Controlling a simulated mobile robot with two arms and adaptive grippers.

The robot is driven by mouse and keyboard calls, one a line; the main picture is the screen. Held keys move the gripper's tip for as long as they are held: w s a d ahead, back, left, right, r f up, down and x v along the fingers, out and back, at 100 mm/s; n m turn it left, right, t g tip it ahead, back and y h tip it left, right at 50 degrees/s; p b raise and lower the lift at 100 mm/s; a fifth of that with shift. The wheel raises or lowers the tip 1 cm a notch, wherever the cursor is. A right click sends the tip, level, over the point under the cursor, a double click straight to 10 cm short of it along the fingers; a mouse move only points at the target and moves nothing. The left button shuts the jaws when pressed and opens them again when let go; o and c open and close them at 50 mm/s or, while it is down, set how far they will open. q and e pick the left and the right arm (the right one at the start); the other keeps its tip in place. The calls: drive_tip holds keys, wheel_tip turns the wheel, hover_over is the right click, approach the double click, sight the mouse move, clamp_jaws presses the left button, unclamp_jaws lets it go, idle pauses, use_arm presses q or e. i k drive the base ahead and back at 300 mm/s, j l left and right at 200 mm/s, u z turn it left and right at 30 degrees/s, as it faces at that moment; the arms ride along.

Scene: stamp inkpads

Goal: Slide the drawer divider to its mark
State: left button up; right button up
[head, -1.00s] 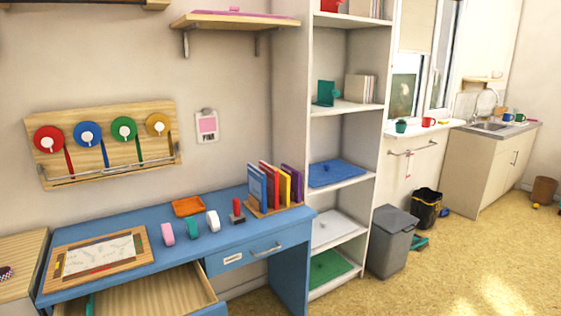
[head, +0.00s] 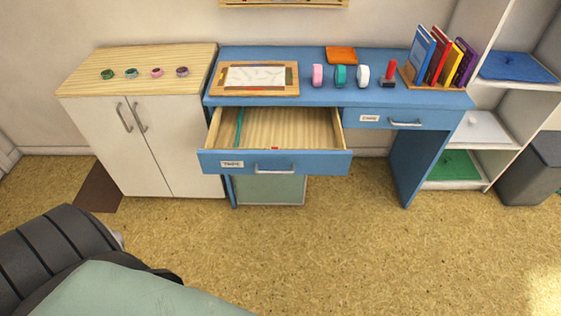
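The left desk drawer (head: 308,163) is pulled open in the head view. Its wooden floor (head: 290,131) is bare apart from the divider. A thin teal divider (head: 239,127) stands near the drawer's left wall and runs front to back. A small red mark (head: 275,148) shows at the drawer's front edge, to the right of the divider. The divider and the mark are clearly apart. Neither of my grippers shows; only dark and pale green parts, seemingly of my own body, show at the lower left.
The blue desk (head: 310,96) holds a framed board (head: 261,78), an orange tray (head: 341,55), tape rolls (head: 340,76), a stamp (head: 389,72) and books (head: 440,58). The right drawer (head: 402,120) is shut. A white cabinet (head: 160,146) stands left. The floor (head: 330,255) in front is clear.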

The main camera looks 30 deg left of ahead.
sight(239, 124)
drive_tip(key=u, duration=1.35)
